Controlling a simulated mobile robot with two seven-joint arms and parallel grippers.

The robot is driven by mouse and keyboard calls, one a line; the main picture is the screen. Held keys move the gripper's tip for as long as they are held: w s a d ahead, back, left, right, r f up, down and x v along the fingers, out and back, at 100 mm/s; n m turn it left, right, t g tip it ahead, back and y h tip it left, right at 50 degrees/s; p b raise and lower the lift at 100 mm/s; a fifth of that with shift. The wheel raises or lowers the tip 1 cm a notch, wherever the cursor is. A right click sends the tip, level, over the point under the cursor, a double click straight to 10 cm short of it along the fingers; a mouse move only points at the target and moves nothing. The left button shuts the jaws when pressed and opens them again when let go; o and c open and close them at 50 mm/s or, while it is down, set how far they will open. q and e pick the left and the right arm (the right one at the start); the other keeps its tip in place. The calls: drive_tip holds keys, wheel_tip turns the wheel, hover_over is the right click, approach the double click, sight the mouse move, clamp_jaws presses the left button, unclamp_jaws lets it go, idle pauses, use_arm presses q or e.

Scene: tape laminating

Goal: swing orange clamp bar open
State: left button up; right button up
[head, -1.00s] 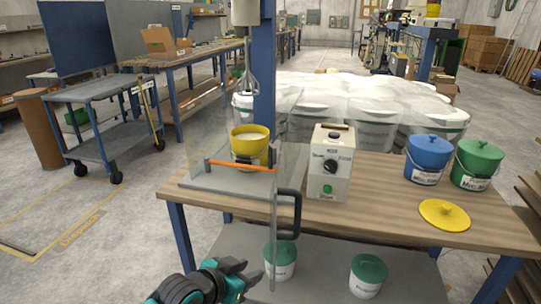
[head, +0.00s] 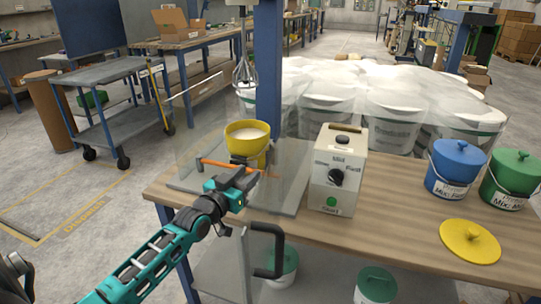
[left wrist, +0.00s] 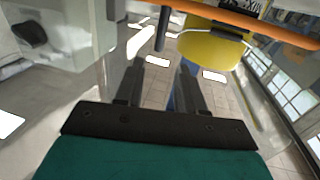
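The orange clamp bar (head: 216,163) runs across the front of the yellow bucket (head: 258,147), which holds pale contents under a whisk. Part of the bar is hidden behind my left gripper (head: 248,180). That gripper is just in front of the bar, over the grey base plate, with its fingers apart. In the left wrist view, the gripper (left wrist: 160,85) shows two separated fingers with nothing between them. The orange bar (left wrist: 245,20) crosses the upper right there, beyond the fingertips, with the yellow bucket (left wrist: 212,48) below it. My right gripper is out of view.
A clear guard with a black handle (head: 278,250) stands at the table's front edge. Blue (head: 455,165) and green (head: 512,180) lidded buckets and a yellow lid (head: 470,242) are further right.

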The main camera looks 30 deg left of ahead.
use_arm(q)
drive_tip(key=shift+w+a+b, duration=0.2)
drive_tip(key=shift+w+b, duration=1.2)
drive_tip(key=shift+w, duration=4.2)
clamp_jaws()
